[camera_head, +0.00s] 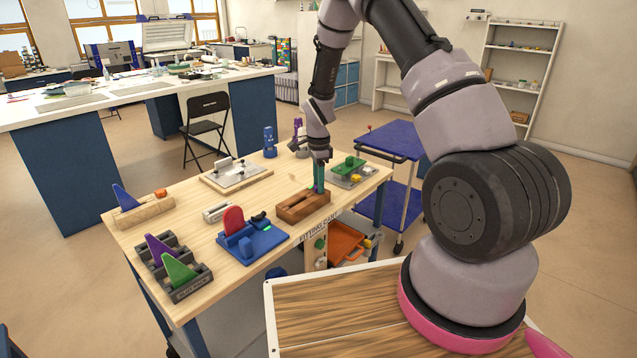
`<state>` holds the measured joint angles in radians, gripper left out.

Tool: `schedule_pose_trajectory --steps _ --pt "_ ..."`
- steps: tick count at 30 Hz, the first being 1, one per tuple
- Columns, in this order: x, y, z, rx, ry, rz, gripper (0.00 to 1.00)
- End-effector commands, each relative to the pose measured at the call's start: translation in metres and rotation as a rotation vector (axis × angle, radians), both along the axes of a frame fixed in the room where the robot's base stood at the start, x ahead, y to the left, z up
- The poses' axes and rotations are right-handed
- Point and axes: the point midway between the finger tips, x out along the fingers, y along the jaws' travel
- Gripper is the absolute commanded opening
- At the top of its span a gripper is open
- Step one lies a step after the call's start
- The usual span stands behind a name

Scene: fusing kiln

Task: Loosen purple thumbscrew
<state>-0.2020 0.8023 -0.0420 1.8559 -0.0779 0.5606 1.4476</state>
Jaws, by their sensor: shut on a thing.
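My gripper (318,158) points down over the right part of the wooden workbench (195,186). It is shut on a slim upright piece (318,178), teal with a purple strip. The piece's lower end meets a brown slotted wooden block (290,208); I cannot tell whether it sits in the slot. A small purple upright object (298,126) stands behind my gripper, to its left. Neither purple part is clear enough to identify as the thumbscrew. The finger contact is too small to see well.
Left of the block are a blue fixture (240,245) with a red disc and a rack (186,282) with purple and green wedges. A metal plate (235,174) lies at the back. A green part (348,166) lies to the right. A blue cart (395,138) stands beyond the bench.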

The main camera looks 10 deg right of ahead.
Motion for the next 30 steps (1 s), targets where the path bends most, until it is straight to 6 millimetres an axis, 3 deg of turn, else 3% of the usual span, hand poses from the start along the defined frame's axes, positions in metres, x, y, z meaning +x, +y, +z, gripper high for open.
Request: schedule_pose_trajectory --steps 30 --pt "-0.0007 -0.0007 -0.0006 -0.001 0.002 0.925 0.0"
